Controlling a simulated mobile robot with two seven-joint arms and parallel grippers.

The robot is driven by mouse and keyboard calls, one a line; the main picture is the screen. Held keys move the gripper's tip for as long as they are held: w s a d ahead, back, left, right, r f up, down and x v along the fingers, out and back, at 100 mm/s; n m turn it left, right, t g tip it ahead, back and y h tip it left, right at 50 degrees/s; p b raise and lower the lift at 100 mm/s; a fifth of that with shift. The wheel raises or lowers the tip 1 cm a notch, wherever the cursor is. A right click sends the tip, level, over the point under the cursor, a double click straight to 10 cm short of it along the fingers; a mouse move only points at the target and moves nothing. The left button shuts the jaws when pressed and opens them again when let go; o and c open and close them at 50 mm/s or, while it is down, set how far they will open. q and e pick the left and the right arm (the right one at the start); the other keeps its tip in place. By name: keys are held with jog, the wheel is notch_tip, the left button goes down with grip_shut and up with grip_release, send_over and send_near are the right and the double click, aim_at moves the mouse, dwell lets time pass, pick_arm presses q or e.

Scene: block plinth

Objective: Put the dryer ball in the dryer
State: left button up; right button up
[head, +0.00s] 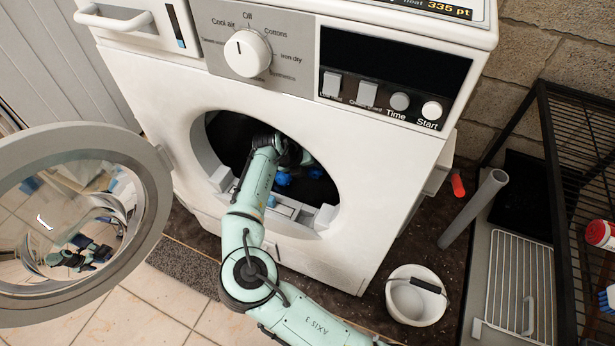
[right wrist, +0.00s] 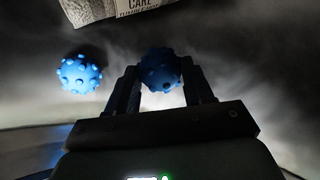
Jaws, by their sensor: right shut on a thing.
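The white dryer (head: 375,165) has its round door (head: 150,190) swung open to the left. My right arm reaches through the opening, and its gripper (right wrist: 161,84) is inside the dark drum. The gripper is shut on a blue knobbly dryer ball (right wrist: 161,66), held between the two fingers. A second blue knobbly ball (right wrist: 78,75) lies apart, to the left of the held one in the right wrist view. In the head view, small blue patches show past my wrist inside the drum, partly hidden by it. My left gripper is not directly in view.
The opening's rim surrounds my forearm. A printed paper or cloth item (right wrist: 110,8) shows at the top of the right wrist view. A white bucket (head: 415,295) and a grey pipe (head: 472,210) stand right of the dryer, near a black rack (head: 580,150).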

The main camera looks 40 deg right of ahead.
jog(key=shift+f, duration=0.55)
pick_arm(q)
jog(key=shift+s+a+f+b, duration=0.15)
jog(key=shift+s+f+b, duration=0.15)
jog(key=shift+f, duration=0.2)
jog(key=shift+s+a+f+b, duration=0.1)
jog(key=shift+s+f+b, duration=0.15)
jog(key=shift+f, duration=0.25)
pick_arm(e)
jog(key=shift+f, duration=2.25)
pick_arm(q)
jog(key=shift+f, duration=0.1)
pick_arm(e)
jog(key=o, duration=1)
jog(key=shift+f, duration=0.1)
pick_arm(q)
jog(key=shift+s, duration=0.15)
